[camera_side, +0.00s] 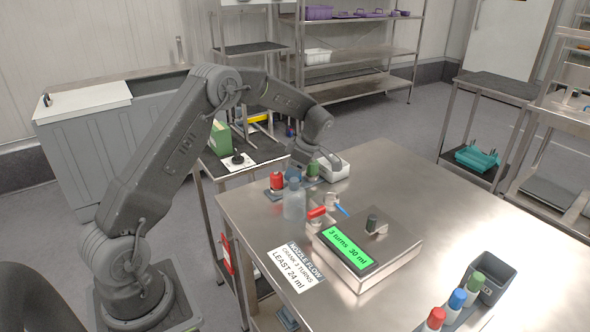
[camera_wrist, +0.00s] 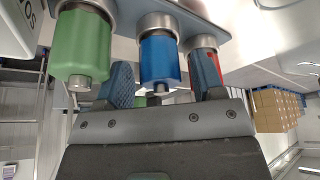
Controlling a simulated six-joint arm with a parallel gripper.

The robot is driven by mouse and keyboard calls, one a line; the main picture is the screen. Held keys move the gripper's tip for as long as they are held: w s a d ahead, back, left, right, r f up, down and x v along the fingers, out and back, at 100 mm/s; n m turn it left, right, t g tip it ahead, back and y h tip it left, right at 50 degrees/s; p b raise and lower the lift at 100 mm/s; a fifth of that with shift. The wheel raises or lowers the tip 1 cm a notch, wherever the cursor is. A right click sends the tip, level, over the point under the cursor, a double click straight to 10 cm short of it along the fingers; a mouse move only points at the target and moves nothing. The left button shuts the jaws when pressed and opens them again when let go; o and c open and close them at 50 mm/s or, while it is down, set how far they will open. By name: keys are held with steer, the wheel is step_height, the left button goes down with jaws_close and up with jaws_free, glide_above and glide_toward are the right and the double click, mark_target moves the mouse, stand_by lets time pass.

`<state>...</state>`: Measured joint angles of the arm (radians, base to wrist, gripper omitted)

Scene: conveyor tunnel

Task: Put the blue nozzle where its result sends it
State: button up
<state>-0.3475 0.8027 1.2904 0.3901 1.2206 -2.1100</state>
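In the wrist view a blue nozzle (camera_wrist: 160,58) sits in a grey rack by its metal collar. A green nozzle (camera_wrist: 82,45) and a red nozzle (camera_wrist: 204,62) flank it. My gripper (camera_wrist: 166,88) is open, one finger on each side of the blue nozzle, with visible gaps. The display (camera_side: 348,248) reads "3 turns 30 ml". The card (camera_side: 296,267) reads "NOZZLE FLOW, CRANK 3 TURNS, LEAST 24 ml".
A clear bottle (camera_side: 294,204) stands just in front of the rack. A red handle (camera_side: 317,213) and a blue lever (camera_side: 342,210) are beside the display box. At front right are red-, blue- and green-topped pieces (camera_side: 457,298) and a dark bin (camera_side: 507,279).

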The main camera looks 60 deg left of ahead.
steer(key=v, duration=1.3)
steer(key=shift+w+r, duration=0.15)
steer(key=shift+r, duration=0.2)
